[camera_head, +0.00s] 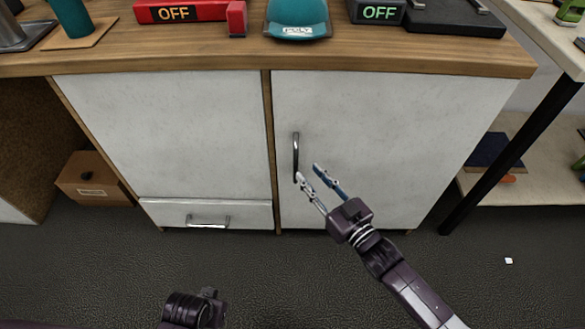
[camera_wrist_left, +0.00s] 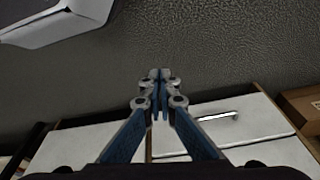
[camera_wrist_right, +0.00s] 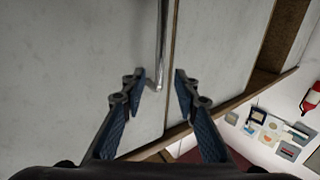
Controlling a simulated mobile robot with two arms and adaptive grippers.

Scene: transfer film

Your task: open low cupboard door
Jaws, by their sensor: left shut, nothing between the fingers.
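The low cupboard door (camera_head: 370,150) is a pale grey-white panel on the right of the wooden cupboard, and it is shut. Its vertical metal handle (camera_head: 296,156) is near the door's left edge. My right gripper (camera_head: 308,172) is open just in front of the handle's lower end. In the right wrist view, the handle (camera_wrist_right: 161,50) runs down to between the open fingertips (camera_wrist_right: 158,80), and no finger visibly grips it. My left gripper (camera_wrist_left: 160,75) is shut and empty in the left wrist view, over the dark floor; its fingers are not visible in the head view.
A drawer (camera_head: 205,214) with a horizontal handle is at the cupboard's lower left. A cardboard box (camera_head: 92,180) stands to the left. A shelf unit with a dark leg (camera_head: 515,150) stands to the right.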

